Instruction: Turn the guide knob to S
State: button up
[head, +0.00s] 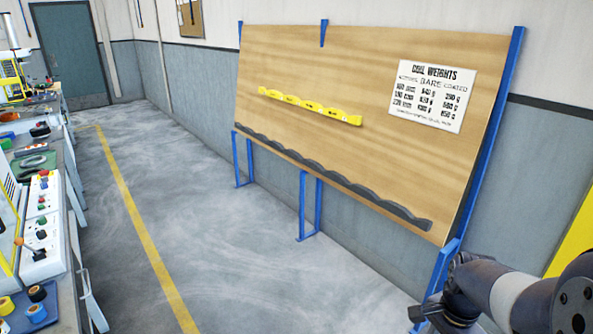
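I cannot make out a guide knob or an S mark in the head view. At the left edge, a bench machine has a sloped white control panel (40,231) with small red, green and dark knobs or buttons. They are too small to read. A lever with an orange ball end (18,242) stands by the panel. Part of my arm shows at the lower right, far from the panel.
A blue-framed wooden board (330,75) stands along the right wall, with a yellow wavy strip (310,106), a dark wavy strip (330,177) and a coil weights sign (433,95). Small spools (37,293) lie at lower left. The grey floor (210,215) between is clear.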

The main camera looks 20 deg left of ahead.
aim_at(42, 233)
jog(key=i+j+u, duration=0.2)
jog(key=i+u, duration=0.2)
jog(key=i+j+u, duration=0.15)
jog(key=i+u, duration=0.15)
jog(key=u, duration=0.15)
jog(key=i+u, duration=0.4)
jog(key=i+l+u, duration=0.15)
jog(key=i+u, duration=0.15)
jog(key=u, duration=0.15)
jog(key=i+u, duration=0.3)
jog(key=i, duration=0.55)
jog(key=i+l+u, duration=0.1)
jog(key=i+u, duration=0.2)
jog(key=i, duration=0.5)
jog(key=i+j+u, duration=0.15)
jog(key=i+u, duration=0.6)
jog(key=u, duration=0.15)
jog(key=i+l+u, duration=0.1)
jog(key=i+u, duration=0.35)
jog(key=k, duration=0.05)
